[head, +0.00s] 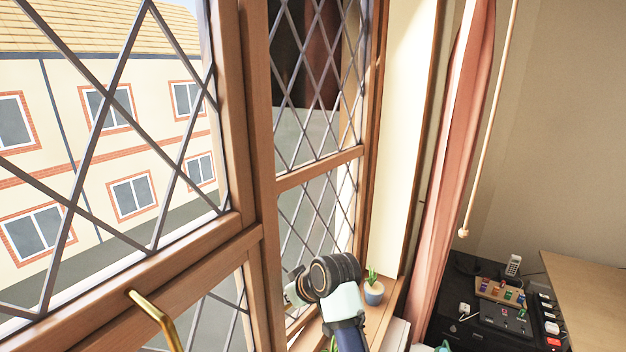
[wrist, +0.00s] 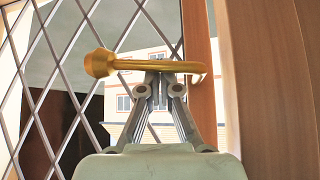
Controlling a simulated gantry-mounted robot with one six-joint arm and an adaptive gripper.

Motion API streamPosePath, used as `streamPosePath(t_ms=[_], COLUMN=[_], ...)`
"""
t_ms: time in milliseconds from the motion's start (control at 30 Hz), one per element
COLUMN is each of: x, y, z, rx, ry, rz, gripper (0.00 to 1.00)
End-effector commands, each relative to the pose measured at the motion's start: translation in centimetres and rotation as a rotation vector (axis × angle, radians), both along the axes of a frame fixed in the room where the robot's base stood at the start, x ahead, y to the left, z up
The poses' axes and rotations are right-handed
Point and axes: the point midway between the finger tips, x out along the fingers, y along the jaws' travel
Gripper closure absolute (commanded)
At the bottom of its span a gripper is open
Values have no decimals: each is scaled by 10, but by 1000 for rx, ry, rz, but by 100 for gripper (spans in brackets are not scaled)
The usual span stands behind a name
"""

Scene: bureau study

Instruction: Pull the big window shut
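A large window pane (head: 105,130) with diagonal lattice bars in a brown wooden frame fills the left of the head view. A brass handle (head: 155,315) is on its lower rail. In the wrist view a brass handle (wrist: 150,65) with a knob on its left end runs across my fingertips. I cannot tell if it is the same handle. My gripper (wrist: 160,82) has its fingers together at the handle's shaft; they do not visibly clasp it. In the head view my gripper (head: 291,287) is beside a wooden upright, its tips mostly hidden.
A second latticed pane (head: 318,125) stands to the right. A small potted plant (head: 373,290) is on the sill near my arm. A dark desk (head: 470,315) holds a phone and small items.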

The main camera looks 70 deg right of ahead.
Motion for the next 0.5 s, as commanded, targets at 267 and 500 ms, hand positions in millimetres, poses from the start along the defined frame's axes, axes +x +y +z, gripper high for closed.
streamPosePath(t_ms=[267, 500], x=[0, -7], y=[0, 3], z=[0, 1], rx=[0, 0], ry=[0, 1], rz=[0, 0], gripper=[100, 100])
